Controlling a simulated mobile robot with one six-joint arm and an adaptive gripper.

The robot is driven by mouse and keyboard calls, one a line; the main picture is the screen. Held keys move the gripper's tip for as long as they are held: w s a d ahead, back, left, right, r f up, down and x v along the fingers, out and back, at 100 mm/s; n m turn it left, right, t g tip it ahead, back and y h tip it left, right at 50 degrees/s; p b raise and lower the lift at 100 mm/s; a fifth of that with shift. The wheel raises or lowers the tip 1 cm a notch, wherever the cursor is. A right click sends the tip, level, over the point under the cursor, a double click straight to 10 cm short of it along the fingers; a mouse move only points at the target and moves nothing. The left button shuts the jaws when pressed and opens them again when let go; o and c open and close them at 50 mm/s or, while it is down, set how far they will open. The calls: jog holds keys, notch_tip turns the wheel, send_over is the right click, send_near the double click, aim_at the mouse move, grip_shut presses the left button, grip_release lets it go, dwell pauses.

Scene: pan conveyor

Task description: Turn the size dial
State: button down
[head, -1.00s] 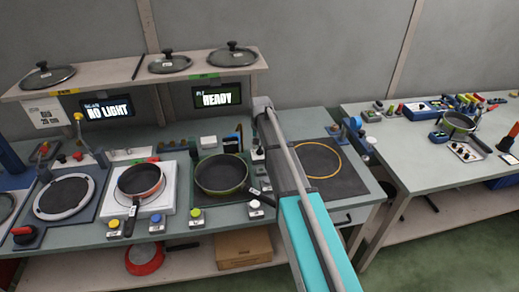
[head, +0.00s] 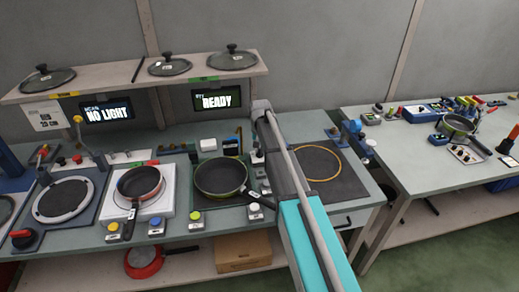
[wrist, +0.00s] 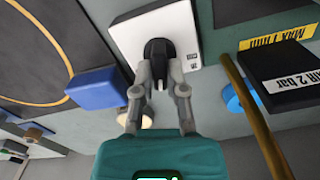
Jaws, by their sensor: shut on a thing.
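A black dial (wrist: 158,50) sits on a white plate (wrist: 204,52) with small black marks in the wrist view. My gripper (wrist: 160,75) has its two fingers closed on either side of the dial, holding it. The dial's pointer direction is hard to tell, as the fingers cover part of it. In the head view my arm hides the gripper and the dial.
In the wrist view a blue block (wrist: 92,88) is left of the fingers, and a black box (wrist: 282,75) and brown bar (wrist: 250,115) are right. The head view shows a green-rimmed pan (head: 220,177), a ringed dark plate (head: 345,185) and a READY screen (head: 216,101).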

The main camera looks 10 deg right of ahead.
jog(key=shift+a+n, duration=0.1)
jog(key=shift+n, duration=1.5)
jog(key=c, duration=0.7)
grip_release()
jog(key=shift+m, duration=0.4)
